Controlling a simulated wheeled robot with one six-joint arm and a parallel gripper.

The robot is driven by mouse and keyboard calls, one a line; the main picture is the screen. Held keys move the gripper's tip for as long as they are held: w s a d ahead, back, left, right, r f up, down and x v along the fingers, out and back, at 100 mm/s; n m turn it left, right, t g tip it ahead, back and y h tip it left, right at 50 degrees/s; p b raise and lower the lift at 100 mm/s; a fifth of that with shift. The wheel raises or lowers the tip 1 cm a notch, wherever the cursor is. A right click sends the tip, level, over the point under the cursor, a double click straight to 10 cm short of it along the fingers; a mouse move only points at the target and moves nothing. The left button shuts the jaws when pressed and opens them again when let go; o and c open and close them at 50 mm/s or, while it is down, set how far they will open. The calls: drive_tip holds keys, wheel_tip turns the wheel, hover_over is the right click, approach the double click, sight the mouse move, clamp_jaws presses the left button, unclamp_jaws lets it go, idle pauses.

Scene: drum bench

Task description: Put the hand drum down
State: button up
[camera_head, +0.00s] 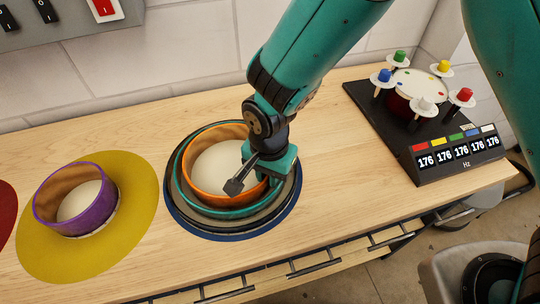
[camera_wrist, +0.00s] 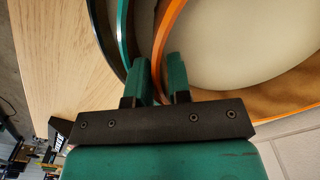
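An orange-rimmed hand drum (camera_head: 192,186) with a pale head sits inside a larger teal-rimmed ring (camera_head: 181,192) on a dark blue round mat (camera_head: 188,229). It looks level. I cannot tell whether its underside touches what is below. My gripper (camera_head: 262,172) is at the drum's right side, pointing down. In the wrist view the gripper (camera_wrist: 160,78) has its two fingers close together, one on each side of the orange wall (camera_wrist: 166,35), with little gap. The teal rim (camera_wrist: 122,30) is outside the left finger. The fingertips' lower ends are hidden in the head view.
A purple drum (camera_head: 68,222) stands on a yellow mat (camera_head: 140,200) at the left. A black frequency display stand (camera_head: 425,165) with coloured knobs is at the back right. Wood bench is free between the mats and the stand. The bench's front edge has drawers with handles.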

wheel_tip(320, 180, up, 12)
drive_tip(key=b, duration=0.1)
drive_tip(key=s+d+r+n+y, duration=0.4)
drive_tip(key=s+d+r+n, duration=0.6)
drive_tip(key=d, duration=0.4)
drive_tip(key=s+n, duration=0.1)
drive_tip(key=n, duration=0.1)
drive_tip(key=shift+s+r+n, duration=0.15)
drive_tip(key=shift+s+n, duration=0.1)
drive_tip(key=shift+n, duration=0.15)
